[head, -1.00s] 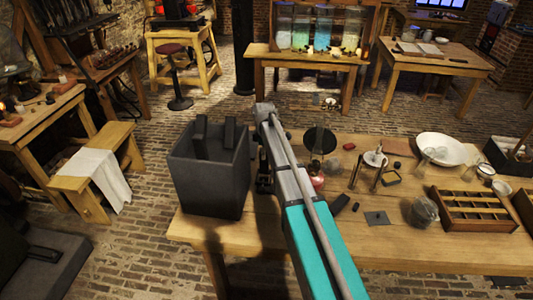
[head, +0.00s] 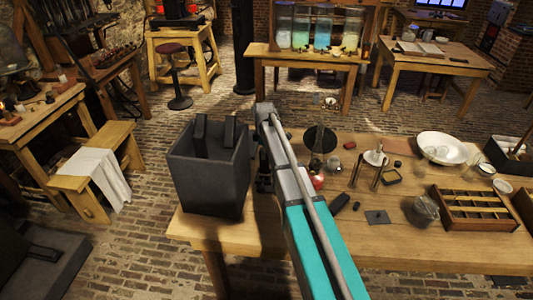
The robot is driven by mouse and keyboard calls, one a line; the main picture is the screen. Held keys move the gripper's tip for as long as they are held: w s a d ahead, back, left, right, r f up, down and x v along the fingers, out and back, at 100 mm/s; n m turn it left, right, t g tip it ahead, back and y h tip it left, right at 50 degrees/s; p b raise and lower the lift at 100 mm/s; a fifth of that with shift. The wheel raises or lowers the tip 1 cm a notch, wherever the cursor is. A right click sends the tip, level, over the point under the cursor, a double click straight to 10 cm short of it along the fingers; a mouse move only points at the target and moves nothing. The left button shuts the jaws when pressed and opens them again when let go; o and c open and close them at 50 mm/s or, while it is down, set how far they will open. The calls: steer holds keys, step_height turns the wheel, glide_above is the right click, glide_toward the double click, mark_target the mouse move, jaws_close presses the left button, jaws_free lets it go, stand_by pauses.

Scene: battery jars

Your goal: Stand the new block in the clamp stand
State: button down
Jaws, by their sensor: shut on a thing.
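My gripper (head: 264,179) hangs below the end of my arm, just right of a dark crate and above the table's left part. My arm hides most of it. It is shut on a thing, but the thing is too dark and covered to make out. I cannot single out the new block. On the table to the right, a small stand-like group with a pale round top (head: 375,157) and dark upright pieces (head: 379,177) shows. I cannot tell whether it is the clamp stand.
The dark crate (head: 205,185) holds upright dark blocks (head: 230,137) at the table's left end. A black piece (head: 340,202), a dark plate (head: 377,217), a glass jar (head: 424,210), a white bowl (head: 441,147) and a wooden compartment tray (head: 472,222) lie rightward. The front strip (head: 390,250) is clear.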

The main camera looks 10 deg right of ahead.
mark_target(264, 168)
steer(key=shift+f+b, duration=4.55)
steer(key=shift+b, duration=0.05)
stand_by(1.2)
steer(key=shift+c, duration=1)
jaws_free()
steer(key=shift+w+r, duration=0.1)
